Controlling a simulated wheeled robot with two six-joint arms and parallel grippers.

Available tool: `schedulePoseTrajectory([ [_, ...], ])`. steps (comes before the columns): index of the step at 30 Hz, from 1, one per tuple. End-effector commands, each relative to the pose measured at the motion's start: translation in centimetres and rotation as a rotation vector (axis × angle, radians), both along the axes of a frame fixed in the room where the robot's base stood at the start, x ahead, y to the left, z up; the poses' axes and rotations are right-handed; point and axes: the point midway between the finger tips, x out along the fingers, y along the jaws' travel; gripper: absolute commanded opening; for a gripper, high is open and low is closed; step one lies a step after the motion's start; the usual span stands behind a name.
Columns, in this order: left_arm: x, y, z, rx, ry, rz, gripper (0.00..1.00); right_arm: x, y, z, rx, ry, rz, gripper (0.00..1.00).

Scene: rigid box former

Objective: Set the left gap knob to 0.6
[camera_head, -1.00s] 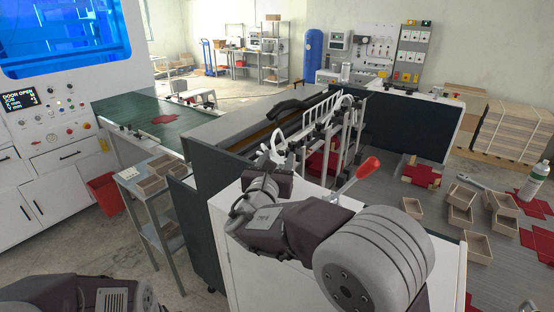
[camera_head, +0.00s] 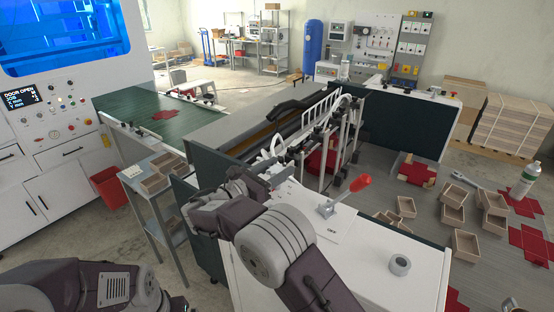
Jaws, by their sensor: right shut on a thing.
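My right gripper (camera_head: 280,178) is at the rear left part of the white machine top, beside the white guides. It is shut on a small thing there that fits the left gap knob. The jaws and wrist hide most of that knob, and no scale or pointer can be read. My left arm shows at the bottom left, but its gripper is out of view.
A red-handled lever (camera_head: 347,195) and a grey round part (camera_head: 400,265) are on the white machine top (camera_head: 345,255) to the right of my arm. A grey side shelf (camera_head: 160,205) with brown trays stands left. Open boxes (camera_head: 465,243) lie on the grey surface at right.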

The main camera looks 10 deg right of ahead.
Motion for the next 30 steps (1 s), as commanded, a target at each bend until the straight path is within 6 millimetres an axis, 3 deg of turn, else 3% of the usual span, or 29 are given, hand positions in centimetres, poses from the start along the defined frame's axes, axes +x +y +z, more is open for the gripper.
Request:
schedulePoseTrajectory([
  [1,0.0,0.0,0.9,0.0,0.0,0.0,1.0,0.0,0.0,0.3,0.0,0.003,-0.021,0.09],
  [7,0.0,0.0,1.9,0.0,0.0,0.0,1.0,0.0,0.0,0.1,0.0,0.002,-0.084,0.09],
  [23,0.0,0.0,2.1,0.0,0.0,0.0,1.0,0.0,-0.1,0.0,0.0,0.0,-0.108,0.09],
  [24,0.0,0.0,2.1,0.0,0.0,0.0,1.0,0.0,-0.1,0.0,0.0,0.0,-0.108,0.58],
  [26,0.0,0.0,2.1,0.0,0.0,0.0,1.0,0.0,-0.1,0.0,0.0,0.0,-0.107,0.71],
  [30,0.0,0.0,2.1,0.0,0.0,0.0,1.0,0.0,-0.1,0.0,0.0,0.0,-0.106,0.71],
])
